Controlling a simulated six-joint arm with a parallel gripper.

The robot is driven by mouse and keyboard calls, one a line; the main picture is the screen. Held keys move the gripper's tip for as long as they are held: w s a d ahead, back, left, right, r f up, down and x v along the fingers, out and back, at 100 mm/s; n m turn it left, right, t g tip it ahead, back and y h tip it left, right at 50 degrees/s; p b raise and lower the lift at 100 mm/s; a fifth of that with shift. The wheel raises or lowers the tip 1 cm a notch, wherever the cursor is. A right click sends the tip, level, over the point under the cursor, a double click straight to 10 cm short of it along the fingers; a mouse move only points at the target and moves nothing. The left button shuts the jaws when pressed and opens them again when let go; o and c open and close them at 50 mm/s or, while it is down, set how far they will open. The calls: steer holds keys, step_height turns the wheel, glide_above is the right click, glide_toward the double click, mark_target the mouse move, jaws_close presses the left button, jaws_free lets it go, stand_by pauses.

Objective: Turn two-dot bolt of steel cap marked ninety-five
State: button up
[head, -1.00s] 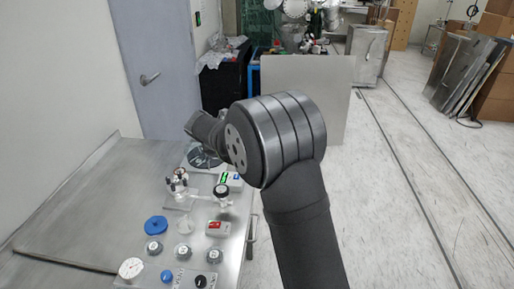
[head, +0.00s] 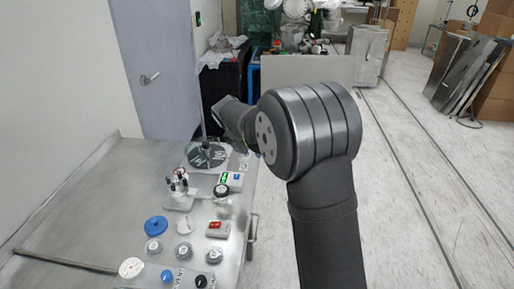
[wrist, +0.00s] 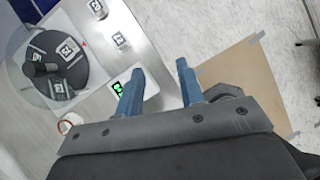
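I cannot read a ninety-five marking on anything in these frames. Small steel pieces with black-and-white square tags, including one steel piece (wrist: 120,39), stand on the steel tabletop in the wrist view. In the head view, several round grey knobs with dark tops, such as one round knob (head: 184,252), stand near the front; their markings and any dots are too small to read. My gripper (wrist: 161,68) shows two blue fingers, apart and empty, above the table's edge beside a white box with a green display (wrist: 120,87). My arm hides the gripper in the head view.
A dark disc with tagged blocks (head: 208,156) and an upright rod stands at the table's far end. Blue knobs, a red-and-white box (head: 218,229) and a glass-and-metal fitting (head: 179,190) crowd the right side. The tabletop's left part (head: 80,210) is mostly bare.

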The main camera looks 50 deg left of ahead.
steer(key=shift+w+d+r+m+g, duration=0.3)
steer(key=shift+m+g, duration=0.45)
steer(key=shift+m, duration=0.65)
steer(key=shift+w+d+r+m+g, duration=0.2)
steer(key=shift+m+g, duration=0.6)
steer(key=shift+m, duration=0.6)
steer(key=shift+w+d+r+m+g, duration=0.3)
steer(key=shift+m+g, duration=0.45)
steer(key=shift+m, duration=0.65)
steer(key=shift+s, duration=0.1)
step_height(320, 180, up, 9)
steer(key=n+t+y, duration=0.2)
steer(key=n, duration=1)
glide_above(172, 184)
steer(key=s+d, duration=0.5)
steer(key=x, duration=1.6)
steer(key=shift+w+d+f, duration=0.2)
steer(key=shift+w+f, duration=0.2)
